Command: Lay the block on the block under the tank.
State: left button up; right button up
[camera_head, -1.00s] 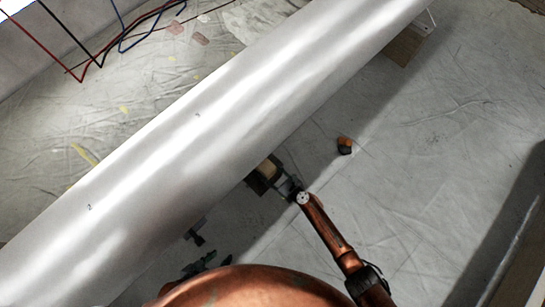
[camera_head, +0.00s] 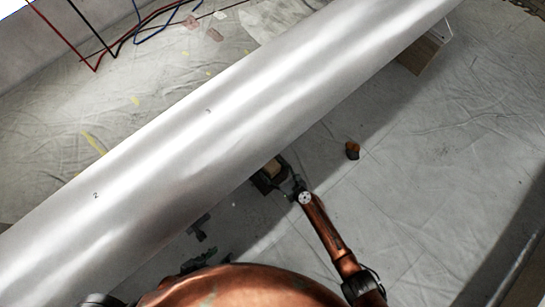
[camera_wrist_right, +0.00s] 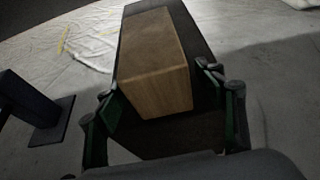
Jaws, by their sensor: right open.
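The silver tank (camera_head: 225,115) runs diagonally across the head view. The tank hides part of this spot from the head. My left gripper (camera_head: 205,261) is dark and partly covered by my copper body; its jaws are unclear.
A dark stand with a flat foot (camera_wrist_right: 52,120) is left of the blocks. A small orange-and-black object (camera_head: 352,150) lies on the sheet to the right. A brown block (camera_head: 418,57) is under the tank's far end. Cables (camera_head: 120,40) lie beyond the tank.

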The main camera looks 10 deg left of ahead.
jog(key=shift+d, duration=0.1)
